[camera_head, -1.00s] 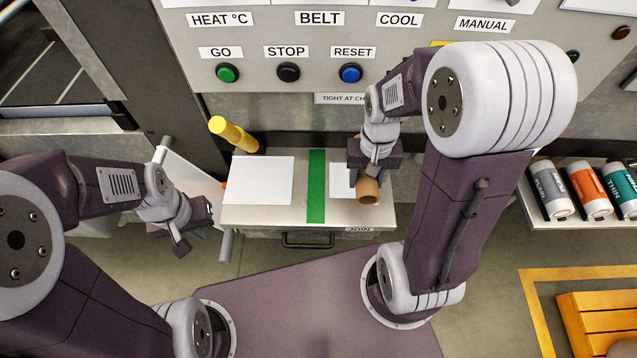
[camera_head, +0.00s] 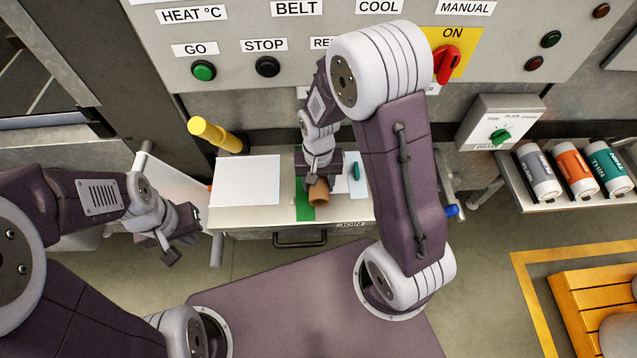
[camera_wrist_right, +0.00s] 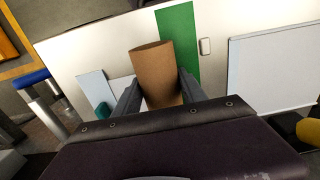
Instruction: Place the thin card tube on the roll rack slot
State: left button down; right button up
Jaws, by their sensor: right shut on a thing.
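The thin card tube (camera_head: 318,193) is a short brown hollow cylinder. My right gripper (camera_head: 317,180) is shut on it above the white work table (camera_head: 232,217), over the green strip. In the right wrist view the card tube (camera_wrist_right: 156,75) sits between the two dark fingers, its open end pointing away from the gripper. The roll rack (camera_head: 548,209) stands at the far right, with grey, orange and teal rolls lying side by side; the teal roll (camera_head: 608,171) is labelled THIN. My left gripper (camera_head: 168,250) hangs left of the table; its finger gap is unclear.
White sheets (camera_head: 245,180) lie on the table, with a small teal item (camera_head: 356,171) on its right. A yellow-capped post (camera_head: 213,134) stands at the back left. A box with a green knob (camera_head: 500,137) is left of the rack. A yellow pallet (camera_head: 590,305) is lower right.

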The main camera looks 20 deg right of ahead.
jog(key=shift+f, duration=0.1)
jog(key=o, duration=1.4)
